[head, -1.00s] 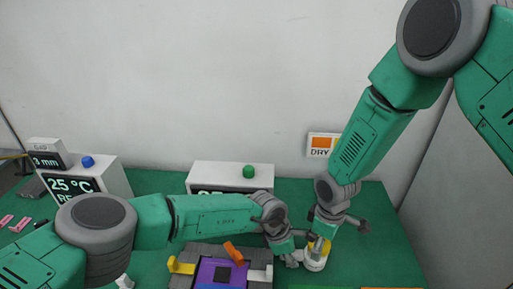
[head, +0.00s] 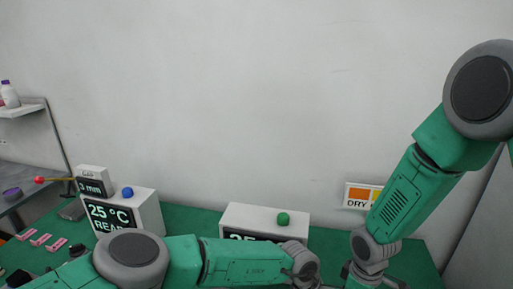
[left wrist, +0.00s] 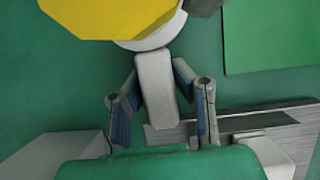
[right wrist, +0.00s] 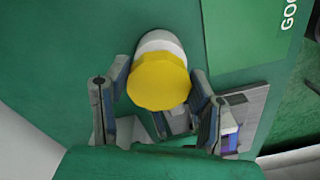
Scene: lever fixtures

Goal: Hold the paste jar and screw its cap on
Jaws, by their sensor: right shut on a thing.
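The paste jar shows as a white rim (right wrist: 160,41) beside the yellow cap (right wrist: 158,82) in the right wrist view. My right gripper (right wrist: 160,80) is shut on the cap, a finger on each side. In the left wrist view the yellow cap (left wrist: 105,15) fills the top left, with the white jar (left wrist: 150,42) under it. A pale grey handle-like piece (left wrist: 156,90) runs from the jar between the fingers of my left gripper (left wrist: 155,75). The fingertips lie close along it; whether they press on it I cannot tell. The head view cuts off jar and cap.
The head view shows a 25 °C display box (head: 148,209), a box with a green knob (head: 236,215), a DRY sign (head: 358,194) on the wall and pink pieces (head: 40,240). A grey fixture (right wrist: 247,108) lies near the jar. A green panel (left wrist: 270,35) lies beside it.

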